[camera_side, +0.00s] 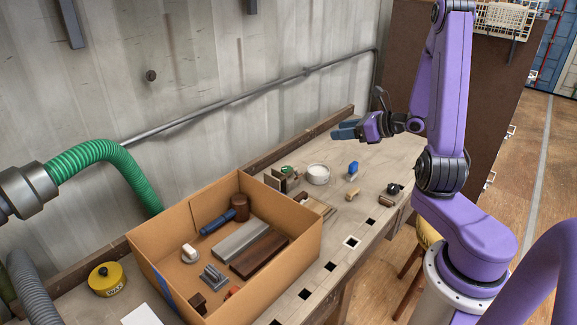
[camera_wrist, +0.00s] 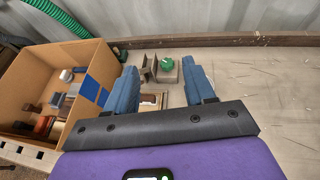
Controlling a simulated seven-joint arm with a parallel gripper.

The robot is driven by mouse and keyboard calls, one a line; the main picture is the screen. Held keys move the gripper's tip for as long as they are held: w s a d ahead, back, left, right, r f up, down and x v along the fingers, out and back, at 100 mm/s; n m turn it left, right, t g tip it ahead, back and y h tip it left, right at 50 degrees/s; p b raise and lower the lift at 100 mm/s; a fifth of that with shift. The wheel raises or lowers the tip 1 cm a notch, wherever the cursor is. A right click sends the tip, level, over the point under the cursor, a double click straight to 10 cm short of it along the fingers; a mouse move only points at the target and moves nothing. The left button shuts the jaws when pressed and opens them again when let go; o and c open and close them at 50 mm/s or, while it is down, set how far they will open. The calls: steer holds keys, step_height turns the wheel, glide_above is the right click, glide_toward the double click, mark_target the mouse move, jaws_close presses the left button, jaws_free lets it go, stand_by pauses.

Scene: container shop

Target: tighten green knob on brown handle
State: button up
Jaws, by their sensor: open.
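A small green knob (camera_side: 287,169) sits on the bench behind upright brown pieces. In the wrist view the green knob (camera_wrist: 167,64) rests on a pale flat base. A dark brown upright piece (camera_wrist: 149,68) stands just left of it; I cannot tell whether this is the brown handle or whether the knob touches it. My gripper (camera_side: 346,130) is open and empty, above the bench, right of the knob in the side view. In the wrist view the knob shows between and beyond the blue fingers of my gripper (camera_wrist: 161,82).
A cardboard box (camera_side: 140,262) holding blocks and cylinders stands left. A white round container (camera_side: 318,174), a blue item (camera_side: 352,170) and small wooden parts lie near the knob. A yellow tin (camera_side: 106,279) and green hose (camera_side: 105,152) are far left.

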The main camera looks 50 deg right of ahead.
step_height(320, 180, up, 4)
steer(key=m+g+h, duration=0.3)
steer(key=m+g, duration=1)
steer(key=m, duration=1.7)
glide_above(288, 168)
step_height(288, 168, down, 22)
steer(key=shift+f, duration=0.15)
steer(key=shift+c, duration=0.3)
steer(key=c, duration=0.7)
